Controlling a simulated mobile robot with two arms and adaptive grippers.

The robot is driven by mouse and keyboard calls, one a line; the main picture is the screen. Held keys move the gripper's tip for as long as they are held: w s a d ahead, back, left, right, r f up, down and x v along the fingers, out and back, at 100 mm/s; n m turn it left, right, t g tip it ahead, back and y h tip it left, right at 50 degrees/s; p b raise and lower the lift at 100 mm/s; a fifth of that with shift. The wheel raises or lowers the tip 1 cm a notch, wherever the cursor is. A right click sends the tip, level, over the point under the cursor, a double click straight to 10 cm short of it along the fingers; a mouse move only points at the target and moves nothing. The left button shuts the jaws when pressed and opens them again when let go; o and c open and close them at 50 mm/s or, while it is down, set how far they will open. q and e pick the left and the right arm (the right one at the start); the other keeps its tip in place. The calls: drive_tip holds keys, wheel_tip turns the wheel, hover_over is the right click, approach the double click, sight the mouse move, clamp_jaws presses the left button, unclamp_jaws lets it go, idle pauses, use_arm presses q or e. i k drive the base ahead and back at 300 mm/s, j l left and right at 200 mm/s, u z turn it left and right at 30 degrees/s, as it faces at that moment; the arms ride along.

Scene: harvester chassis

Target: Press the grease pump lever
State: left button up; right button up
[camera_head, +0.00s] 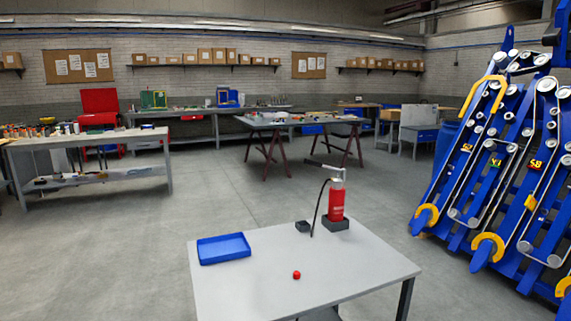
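A red grease pump (336,202) stands upright in a dark base at the back right of a light grey table (300,262). Its silver head and lever (322,166) are at the top, with the lever reaching out to the left. A thin black hose (318,208) runs down on its left side to a small dark block (303,226) on the table. Neither of my grippers shows in the head view.
A blue tray (224,249) lies at the table's back left. A small red cap-like piece (297,275) sits near the table's middle. The blue harvester chassis (500,160) stands at the right. Workbenches (90,140) line the back, with open floor between.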

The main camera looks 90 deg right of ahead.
sight(308, 162)
drive_tip(key=z, duration=3.05)
drive_tip(key=i+l, duration=0.35)
drive_tip(key=i, duration=0.15)
drive_tip(key=i+l, duration=0.4)
drive_tip(key=i, duration=0.15)
drive_tip(key=u, duration=0.95)
